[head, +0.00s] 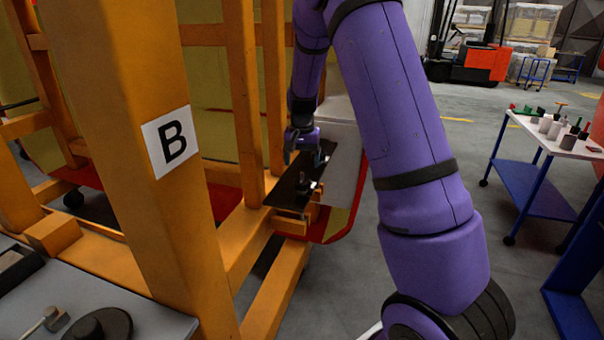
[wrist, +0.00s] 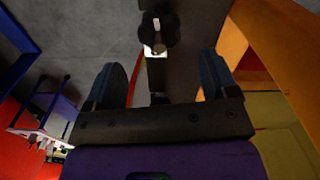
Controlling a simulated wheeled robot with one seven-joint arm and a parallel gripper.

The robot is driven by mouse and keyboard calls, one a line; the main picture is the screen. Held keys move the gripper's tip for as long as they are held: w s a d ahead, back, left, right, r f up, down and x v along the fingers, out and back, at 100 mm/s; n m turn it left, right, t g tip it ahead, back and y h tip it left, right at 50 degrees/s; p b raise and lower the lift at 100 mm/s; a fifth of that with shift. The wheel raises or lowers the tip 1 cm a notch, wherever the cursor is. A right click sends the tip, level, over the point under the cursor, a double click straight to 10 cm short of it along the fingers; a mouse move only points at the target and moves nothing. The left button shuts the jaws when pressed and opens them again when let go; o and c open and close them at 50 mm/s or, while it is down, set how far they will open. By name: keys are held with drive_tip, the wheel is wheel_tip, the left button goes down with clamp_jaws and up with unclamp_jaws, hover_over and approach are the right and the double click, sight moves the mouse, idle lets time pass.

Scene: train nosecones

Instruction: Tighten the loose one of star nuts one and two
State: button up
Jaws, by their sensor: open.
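A black star nut (wrist: 158,32) with a white mark on it shows at the top centre of the wrist view, beyond my fingertips. Below it a pale strip and a small dark piece (wrist: 158,98) show between the fingers; I cannot tell whether that piece is the other nut. My gripper (wrist: 160,68) is open and empty, its fingers spread to either side. In the head view my gripper (head: 302,150) is over the dark plate (head: 285,192), with a small dark knob (head: 315,190) nearer the camera. I cannot tell which nut is loose.
An orange frame with a post (head: 120,110) marked B stands at the left. A grey bench (head: 150,310) with tools is at the lower left. A blue trolley (head: 530,175) with bottles is at the right, and a red forklift (head: 480,65) is behind. Grey floor lies between.

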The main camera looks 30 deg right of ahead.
drive_tip(key=shift+r, duration=1.9)
